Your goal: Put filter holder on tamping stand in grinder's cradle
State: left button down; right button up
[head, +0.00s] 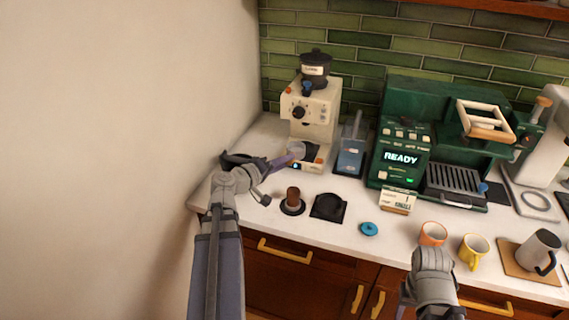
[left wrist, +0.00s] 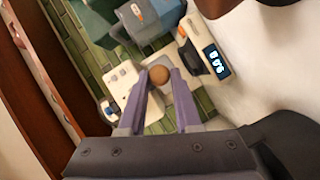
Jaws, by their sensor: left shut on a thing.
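My left gripper (head: 280,163) is at the foot of the cream grinder (head: 318,112). Its purple fingers are shut on the filter holder (head: 297,149), whose grey round head is at the grinder's cradle (head: 312,161). I cannot tell if the head rests in the cradle or hovers just over it. In the left wrist view, the round brown handle end (left wrist: 159,74) shows between the fingers (left wrist: 165,95). The black tamping stand (head: 328,207) on the counter is bare. My right arm shows at the lower right, but its gripper fingers do not.
A brown-handled tamper (head: 292,200) stands beside the stand. A blue-grey container (head: 351,155) and the green espresso machine (head: 405,150) are right of the grinder. An orange cup (head: 433,233) and a yellow mug (head: 473,251) are near the front edge. The wall is close on the left.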

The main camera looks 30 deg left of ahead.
pick_arm(q)
jog(key=w, duration=0.1)
jog(key=w+f+b, duration=0.1)
jog(key=w, duration=0.1)
jog(key=w+a+f, duration=0.1)
jog(key=w, duration=0.1)
jog(key=shift+w+a+b, duration=0.1)
jog(key=shift+b, duration=0.25)
jog(key=shift+w+a+f+b, duration=0.25)
jog(key=shift+w+f+b, duration=0.15)
jog(key=shift+w, duration=0.55)
jog(key=shift+w+a+f+b, duration=0.2)
jog(key=shift+w+f+b, duration=0.25)
jog(key=shift+w, duration=0.5)
jog(key=shift+w+a+f+b, duration=0.25)
jog(key=shift+w+f+b, duration=0.15)
jog(key=shift+w, duration=0.55)
jog(key=shift+s+f+b, duration=0.1)
jog(key=shift+f+b, duration=0.15)
jog(key=shift+b, duration=0.05)
jog(key=c, duration=0.5)
grip_release()
jog(key=shift+p+v, duration=0.7)
jog(key=shift+v, duration=3.2)
